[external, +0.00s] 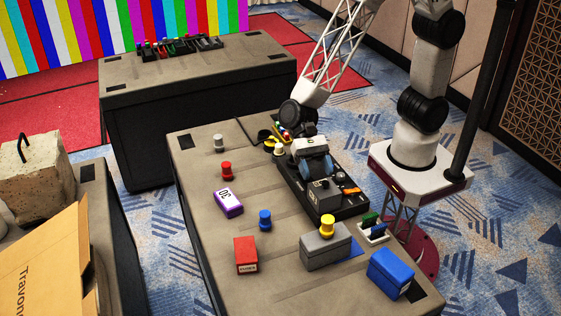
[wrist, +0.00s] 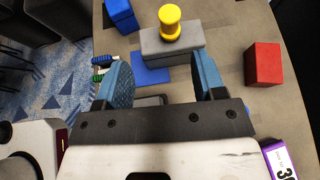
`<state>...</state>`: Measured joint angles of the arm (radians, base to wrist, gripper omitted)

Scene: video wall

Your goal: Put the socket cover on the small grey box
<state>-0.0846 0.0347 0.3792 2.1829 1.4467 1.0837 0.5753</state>
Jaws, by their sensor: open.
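A yellow spool-shaped piece (external: 327,226), which looks like the socket cover, stands upright on top of the small grey box (external: 318,252). In the wrist view the yellow piece (wrist: 170,22) rests on the grey box (wrist: 188,47), ahead of my fingers. My gripper (external: 318,165) has blue pads and is over the black tool tray, behind the grey box in the external view. In the wrist view my gripper (wrist: 162,80) is open, with nothing between its fingers and a clear gap to the box.
A blue box (external: 390,274), a red box (external: 246,255) and a purple-white box (external: 228,203) stand around. The black tray (external: 350,208) lies beneath my gripper.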

